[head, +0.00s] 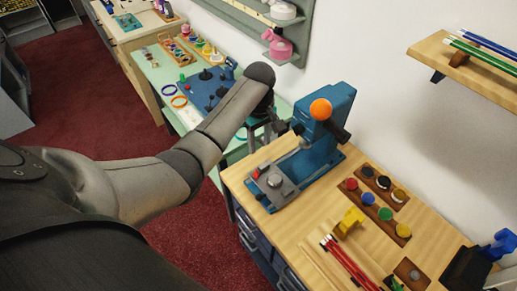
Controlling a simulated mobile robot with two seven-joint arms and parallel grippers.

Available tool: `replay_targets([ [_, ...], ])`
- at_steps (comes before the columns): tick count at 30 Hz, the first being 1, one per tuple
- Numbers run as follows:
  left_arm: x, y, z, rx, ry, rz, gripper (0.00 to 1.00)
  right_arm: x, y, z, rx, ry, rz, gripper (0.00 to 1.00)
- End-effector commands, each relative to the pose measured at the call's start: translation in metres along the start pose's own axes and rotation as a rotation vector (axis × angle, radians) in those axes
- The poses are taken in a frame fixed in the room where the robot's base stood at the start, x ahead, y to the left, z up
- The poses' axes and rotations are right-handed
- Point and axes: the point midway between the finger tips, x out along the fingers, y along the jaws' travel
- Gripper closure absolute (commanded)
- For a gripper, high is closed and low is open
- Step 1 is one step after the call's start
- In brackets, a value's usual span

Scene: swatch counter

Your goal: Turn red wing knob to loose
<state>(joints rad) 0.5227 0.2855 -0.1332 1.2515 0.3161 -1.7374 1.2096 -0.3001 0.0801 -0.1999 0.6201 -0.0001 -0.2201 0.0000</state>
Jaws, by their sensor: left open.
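A blue press (322,150) with an orange ball on top stands on the wooden counter. A small red part (256,174) shows at the near left end of its base, beside a grey block (275,180); it may be the red wing knob, but it is too small to tell its shape or setting. My left gripper (264,128) is open and points down, left of the press's upright and above and behind the red part, apart from it. My forearm hides part of the space behind it. My right gripper is not in view.
The wooden counter (312,222) holds a yellow block (349,222), racks of coloured knobs (376,213) and red pencils (350,262) at the right. A green table (158,75) with a blue panel (205,90) stands behind. A wall shelf (455,58) overhangs at right.

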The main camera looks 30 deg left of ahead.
Motion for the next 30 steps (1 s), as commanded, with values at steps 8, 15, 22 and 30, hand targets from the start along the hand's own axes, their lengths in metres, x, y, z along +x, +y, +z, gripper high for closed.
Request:
replay_targets([
  [8,-0.004,0.016,-0.012,0.249,0.037,0.056,0.49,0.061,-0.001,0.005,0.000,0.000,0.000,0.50],
  [15,0.002,0.000,-0.006,0.476,0.018,0.021,0.49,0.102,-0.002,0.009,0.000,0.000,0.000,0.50],
  [22,0.006,-0.013,-0.001,0.552,-0.009,-0.010,0.49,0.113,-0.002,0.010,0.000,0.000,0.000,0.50],
  [30,0.043,-0.014,0.000,0.554,-0.012,-0.013,0.49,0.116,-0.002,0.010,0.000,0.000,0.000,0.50],
])
